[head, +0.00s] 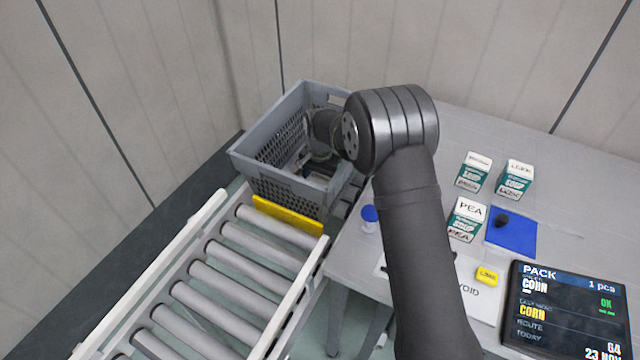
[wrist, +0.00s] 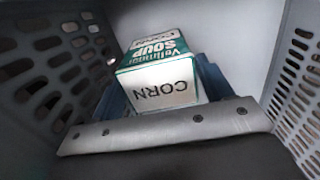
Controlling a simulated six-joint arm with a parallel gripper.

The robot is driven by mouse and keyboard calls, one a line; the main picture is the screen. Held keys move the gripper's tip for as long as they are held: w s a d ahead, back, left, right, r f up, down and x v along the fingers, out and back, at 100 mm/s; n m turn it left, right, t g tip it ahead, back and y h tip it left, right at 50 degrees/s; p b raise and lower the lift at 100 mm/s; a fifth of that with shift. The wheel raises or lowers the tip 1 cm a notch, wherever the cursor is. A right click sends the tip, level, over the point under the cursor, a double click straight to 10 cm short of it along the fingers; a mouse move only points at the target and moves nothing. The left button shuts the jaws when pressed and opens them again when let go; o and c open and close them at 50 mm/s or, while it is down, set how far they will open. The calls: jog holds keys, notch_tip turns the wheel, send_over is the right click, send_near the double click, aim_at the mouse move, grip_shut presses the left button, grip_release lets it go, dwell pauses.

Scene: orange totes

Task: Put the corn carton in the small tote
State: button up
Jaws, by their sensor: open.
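The corn carton (wrist: 165,85), white and green with "CORN" on its end, is inside the grey tote (head: 270,180) in the wrist view. It lies tilted in that picture, just beyond the metal bar of my gripper. Blue parts show on both sides of it; I cannot tell whether they touch it. In the head view my gripper (head: 321,168) is down inside the tote, with its jaws open, partly hidden by the tote wall and my arm. The tote's perforated walls also show in the wrist view (wrist: 45,75).
A roller conveyor (head: 215,275) with a yellow stop bar (head: 288,216) lies in front of the tote. On the table at right stand a pea carton (head: 467,218) and two more cartons (head: 515,180), a blue mat (head: 515,238), a yellow tag (head: 487,277) and a screen (head: 565,310).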

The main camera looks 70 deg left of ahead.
notch_tip(320, 180, up, 10)
jog(key=shift+r, duration=0.25)
dwell(0.3)
notch_tip(320, 180, down, 12)
jog(key=shift+f, duration=0.15)
notch_tip(320, 180, up, 3)
jog(key=shift+f, duration=0.1)
jog(key=shift+r, duration=0.6)
jog(key=shift+f, duration=0.1)
